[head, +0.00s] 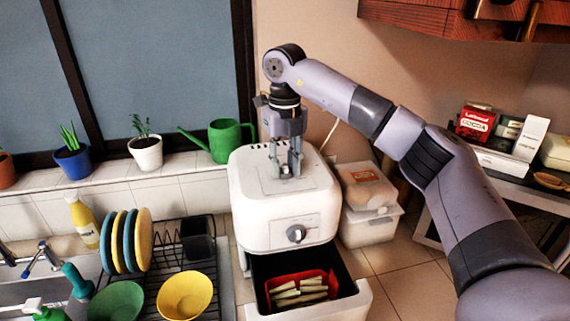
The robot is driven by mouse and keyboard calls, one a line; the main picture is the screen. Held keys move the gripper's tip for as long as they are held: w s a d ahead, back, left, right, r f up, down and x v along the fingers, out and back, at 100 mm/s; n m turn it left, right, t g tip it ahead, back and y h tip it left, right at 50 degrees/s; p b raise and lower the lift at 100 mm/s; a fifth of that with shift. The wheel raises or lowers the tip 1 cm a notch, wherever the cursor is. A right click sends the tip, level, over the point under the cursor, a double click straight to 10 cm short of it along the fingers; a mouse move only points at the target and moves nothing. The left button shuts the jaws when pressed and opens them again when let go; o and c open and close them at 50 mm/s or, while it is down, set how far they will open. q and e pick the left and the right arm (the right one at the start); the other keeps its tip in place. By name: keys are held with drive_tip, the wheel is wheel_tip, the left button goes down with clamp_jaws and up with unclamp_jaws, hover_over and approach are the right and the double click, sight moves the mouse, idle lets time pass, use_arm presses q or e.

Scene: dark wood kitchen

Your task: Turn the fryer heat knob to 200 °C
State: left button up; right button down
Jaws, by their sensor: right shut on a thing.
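The white fryer (255,205) stands on the counter in the middle of the head view. A round grey knob (296,234) is on its front face, clear of my gripper. My right gripper (287,172) points straight down onto the fryer's top panel. Its fingers are shut on a small knob there, which they mostly hide. I cannot read any temperature marks or the knob's setting. The fryer's drawer (362,300) is pulled open, with pale sticks (300,289) in a red liner inside. My left gripper is not in view.
A dish rack with plates (143,240) and bowls (185,295) stands to the left. A green watering can (225,139) is on the sill behind. Lidded containers (368,226) sit close on the fryer's right. A wooden cabinet (420,17) hangs at upper right.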

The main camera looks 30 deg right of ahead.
sight(285, 165)
drive_tip(key=shift+r, duration=0.1)
drive_tip(key=c, duration=1.3)
unclamp_jaws()
wheel_tip(285, 165, up, 12)
drive_tip(key=shift+f, duration=0.1)
